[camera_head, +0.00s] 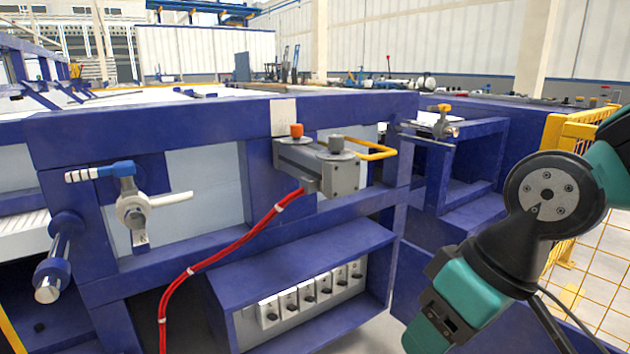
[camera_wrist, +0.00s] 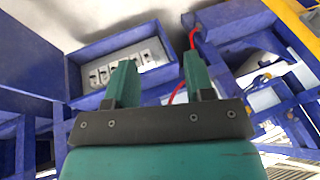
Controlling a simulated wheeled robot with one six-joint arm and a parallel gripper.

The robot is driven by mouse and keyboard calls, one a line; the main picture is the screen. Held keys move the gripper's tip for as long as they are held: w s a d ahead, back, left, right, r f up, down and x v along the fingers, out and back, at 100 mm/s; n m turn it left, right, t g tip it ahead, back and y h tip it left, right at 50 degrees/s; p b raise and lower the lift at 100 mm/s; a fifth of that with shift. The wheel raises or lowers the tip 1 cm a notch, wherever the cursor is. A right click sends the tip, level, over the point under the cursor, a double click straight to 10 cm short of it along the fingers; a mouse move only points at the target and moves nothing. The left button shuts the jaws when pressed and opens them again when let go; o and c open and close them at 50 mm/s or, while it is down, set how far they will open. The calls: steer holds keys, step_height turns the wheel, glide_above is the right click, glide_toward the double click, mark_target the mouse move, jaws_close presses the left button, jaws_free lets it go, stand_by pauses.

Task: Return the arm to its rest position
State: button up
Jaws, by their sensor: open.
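My arm (camera_head: 530,225) shows at the right of the head view, bent, with a black joint and teal links reaching down to the bottom edge. In the wrist view my gripper (camera_wrist: 158,66) has its two teal fingers well apart. Nothing is between the fingertips. The fingers appear clear of the blue structure behind them. The fingertips cannot be made out in the head view.
A blue frame (camera_head: 190,121) fills the left and middle. A grey device (camera_head: 325,165) has a red cable (camera_head: 228,250) hanging from it. Below is a blue box with several white switches (camera_head: 312,290). A yellow mesh fence (camera_head: 590,250) stands behind my arm.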

steer(key=s+d+r, duration=0.1)
steer(key=s+d, duration=0.1)
steer(key=s, duration=0.4)
step_height(320, 180, up, 38)
steer(key=p, duration=3.8)
steer(key=shift+g, duration=0.4)
steer(key=shift+w+d, duration=0.1)
